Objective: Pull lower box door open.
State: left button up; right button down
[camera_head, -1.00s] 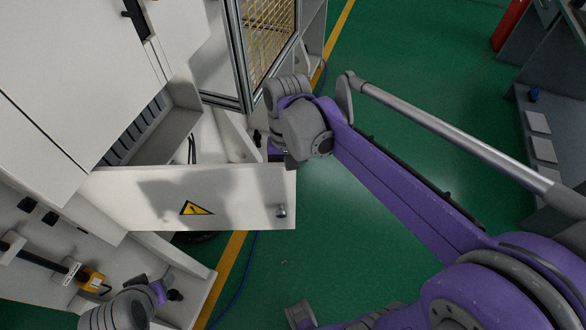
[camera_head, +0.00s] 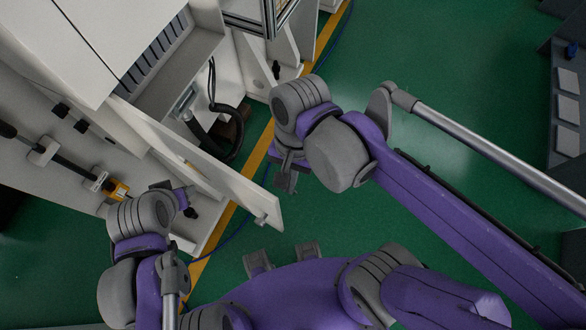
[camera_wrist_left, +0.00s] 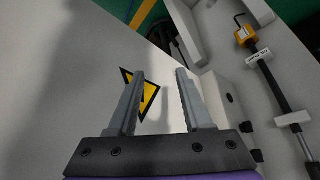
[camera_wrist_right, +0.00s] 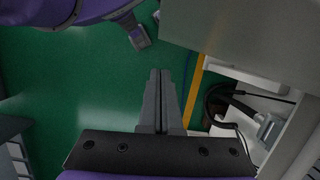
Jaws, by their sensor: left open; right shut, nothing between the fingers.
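The lower box door (camera_head: 205,165) is a white panel, swung out from the cabinet and seen nearly edge-on in the head view. A small knob (camera_head: 262,218) sits near its free end. My left gripper (camera_head: 183,195) is open on the outer side of the door. In the left wrist view its fingers (camera_wrist_left: 160,100) stand before the door's outer face (camera_wrist_left: 70,60), partly over a yellow warning triangle (camera_wrist_left: 149,95). My right gripper (camera_head: 287,172) is shut and empty on the inner side, apart from the door. In the right wrist view the door (camera_wrist_right: 250,40) is at upper right.
The open lower compartment holds a dark hose (camera_head: 225,145). A yellow floor line (camera_head: 255,150) passes beside the cabinet. Green floor (camera_head: 440,110) is clear at right.

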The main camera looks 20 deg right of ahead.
dwell(0.4)
pick_arm(q)
jog(key=shift+w+r, duration=0.15)
jog(key=shift+r, duration=0.15)
pick_arm(e)
jog(key=v, duration=1)
jog(key=shift+r, duration=0.4)
jog(key=shift+w+d+f, duration=0.1)
